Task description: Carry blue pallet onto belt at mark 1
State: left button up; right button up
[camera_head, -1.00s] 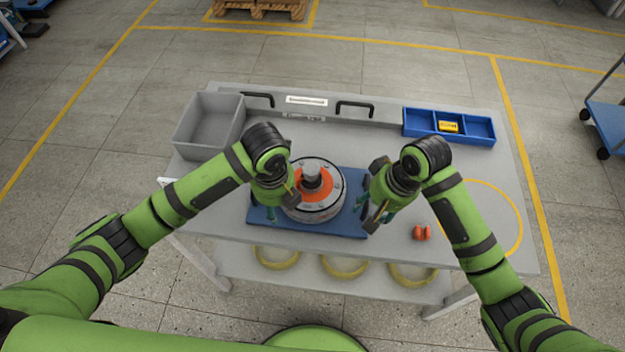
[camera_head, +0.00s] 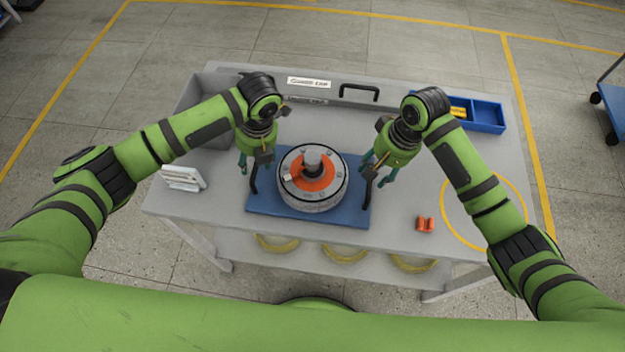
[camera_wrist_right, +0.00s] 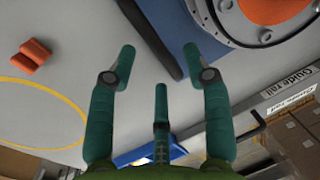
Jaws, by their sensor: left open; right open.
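The blue pallet (camera_head: 262,203) lies flat on the grey table, with a round hub motor (camera_head: 313,190) with an orange face on it. A black upright handle stands at each side of the pallet, left (camera_head: 253,176) and right (camera_head: 368,188). My left gripper (camera_head: 254,168) is open, close to the left handle. My right gripper (camera_head: 376,175) is open near the right handle. In the right wrist view, the black handle bar (camera_wrist_right: 150,40) lies between the open fingers, and the pallet edge (camera_wrist_right: 192,45) is beside it. Contact cannot be told. No belt is seen.
The grey table (camera_head: 410,190) carries a grey bin (camera_head: 200,95) at the back left, a blue tray (camera_head: 487,115) at the back right, small orange parts (camera_head: 425,224) and a yellow ring mark (camera_head: 522,210). A white device (camera_head: 183,179) stands at the left edge.

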aim_at(254, 167)
pick_arm(q)
jog(key=shift+s+a+f, duration=0.1)
jog(key=shift+a+f, duration=0.05)
jog(key=shift+f, duration=0.45)
jog(key=shift+a+f, duration=0.1)
jog(key=shift+f, duration=0.45)
pick_arm(e)
jog(key=shift+a+f, duration=0.25)
jog(key=shift+f, duration=0.9)
pick_arm(q)
jog(key=shift+a+f, duration=0.1)
jog(key=shift+f, duration=0.5)
pick_arm(e)
jog(key=shift+a+f, duration=0.1)
jog(key=shift+f, duration=0.55)
pick_arm(q)
grip_shut()
pick_arm(e)
grip_shut()
pick_arm(q)
jog(key=shift+w+r, duration=0.25)
jog(key=shift+w, duration=0.05)
pick_arm(e)
jog(key=shift+w+a+r, duration=0.1)
jog(key=shift+w+r, duration=0.1)
jog(key=shift+r, duration=0.1)
